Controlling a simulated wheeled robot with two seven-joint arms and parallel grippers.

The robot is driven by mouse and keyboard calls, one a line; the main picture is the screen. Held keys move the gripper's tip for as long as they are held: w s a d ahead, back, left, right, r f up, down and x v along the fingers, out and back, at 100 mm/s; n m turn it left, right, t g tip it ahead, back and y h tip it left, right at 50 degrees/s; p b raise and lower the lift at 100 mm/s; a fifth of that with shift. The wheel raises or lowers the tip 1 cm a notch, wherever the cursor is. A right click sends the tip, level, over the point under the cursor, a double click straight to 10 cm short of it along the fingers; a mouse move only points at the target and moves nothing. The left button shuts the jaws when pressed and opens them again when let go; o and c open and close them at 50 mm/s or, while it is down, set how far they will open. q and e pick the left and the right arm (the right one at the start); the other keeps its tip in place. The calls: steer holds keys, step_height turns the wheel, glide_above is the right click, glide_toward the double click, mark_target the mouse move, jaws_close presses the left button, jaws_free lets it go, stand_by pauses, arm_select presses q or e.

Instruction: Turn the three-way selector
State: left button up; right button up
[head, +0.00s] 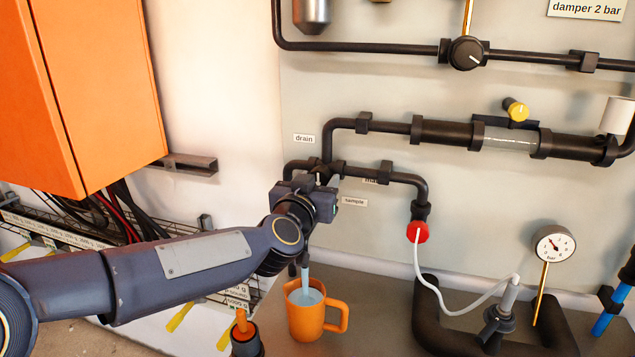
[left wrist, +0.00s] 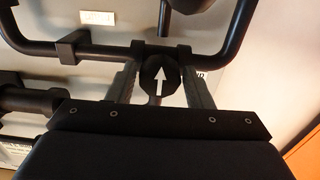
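The three-way selector is a round black knob (left wrist: 161,82) with a white arrow. In the left wrist view it sits between the fingers of my left gripper (left wrist: 161,90), and its arrow points to the top of the picture. The fingers are apart, one on each side of the knob; a narrow gap seems to show at each side. In the head view my left gripper (head: 322,184) is at the pipe junction and hides most of the selector. The labels "drain" (head: 304,139) and "sample" (head: 355,202) are beside it; a third is partly hidden.
An orange mug (head: 335,317) with pale blue liquid stands below, under a pale blue stream. A red fitting (head: 417,232) with a white hose is to the right. A gauge (head: 555,245) stands farther right. An orange cabinet (head: 85,90) is at upper left.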

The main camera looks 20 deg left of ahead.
arm_select(q)
steer(key=c, duration=0.6)
steer(key=shift+n, duration=0.4)
steer(key=n+b, duration=0.1)
steer(key=n, duration=0.1)
steer(key=shift+f+n, duration=0.1)
steer(key=shift+n, duration=0.3)
steer(key=n+b, duration=0.1)
steer(key=n, duration=0.2)
steer(key=shift+n, duration=0.4)
steer(key=n+b, duration=0.1)
steer(key=n, duration=0.4)
steer(key=shift+d+b, duration=0.1)
steer(key=shift+b, duration=0.3)
steer(key=n+b, duration=0.1)
steer(key=n, duration=0.4)
steer(key=shift+n, duration=0.3)
steer(key=o, duration=1)
steer(key=shift+r, duration=0.2)
